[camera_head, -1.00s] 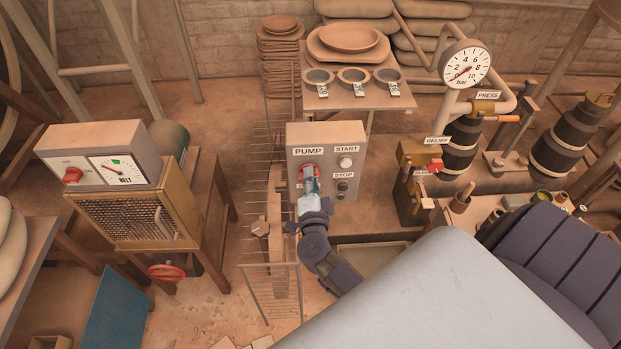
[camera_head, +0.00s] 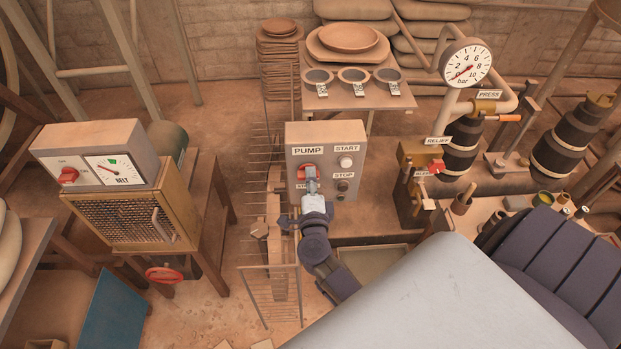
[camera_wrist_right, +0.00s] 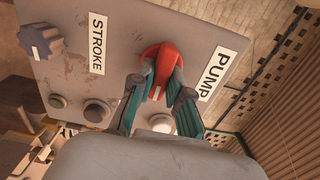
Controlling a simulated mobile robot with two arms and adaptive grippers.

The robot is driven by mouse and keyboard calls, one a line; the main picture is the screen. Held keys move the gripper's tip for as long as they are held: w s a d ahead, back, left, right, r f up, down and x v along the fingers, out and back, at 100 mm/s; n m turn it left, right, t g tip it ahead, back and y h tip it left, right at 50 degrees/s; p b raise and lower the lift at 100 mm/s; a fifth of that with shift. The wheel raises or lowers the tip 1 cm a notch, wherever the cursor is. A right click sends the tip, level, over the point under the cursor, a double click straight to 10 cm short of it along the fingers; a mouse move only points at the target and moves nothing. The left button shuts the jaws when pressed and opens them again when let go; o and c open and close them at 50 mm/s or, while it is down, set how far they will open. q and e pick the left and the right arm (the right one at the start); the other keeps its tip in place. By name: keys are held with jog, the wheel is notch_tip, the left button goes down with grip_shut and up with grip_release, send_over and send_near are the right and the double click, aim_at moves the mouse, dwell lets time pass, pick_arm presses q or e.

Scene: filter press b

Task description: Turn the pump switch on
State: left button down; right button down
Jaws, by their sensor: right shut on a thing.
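The pump switch is a red rotary knob (camera_head: 305,172) under the PUMP label on the grey control box (camera_head: 323,139). In the right wrist view the red knob (camera_wrist_right: 161,62) shows a white mark at its lower end. My right gripper (camera_head: 312,181) is at the knob in the head view and hides part of it. In the wrist view the right gripper's two fingers (camera_wrist_right: 155,84) stand on either side of the knob and are shut on it. My left gripper is not in view.
The START button (camera_head: 345,161) and STOP button (camera_head: 342,186) sit right of the knob. A blue-grey STROKE knob (camera_wrist_right: 40,42) is on the same panel. A wire rack (camera_head: 270,288) stands left of my right arm. The pressure gauge (camera_head: 466,66) is at the back right.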

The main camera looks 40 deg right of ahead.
jog(key=shift+f, duration=0.15)
jog(key=c, duration=1.1)
grip_release()
jog(key=v, duration=1.2)
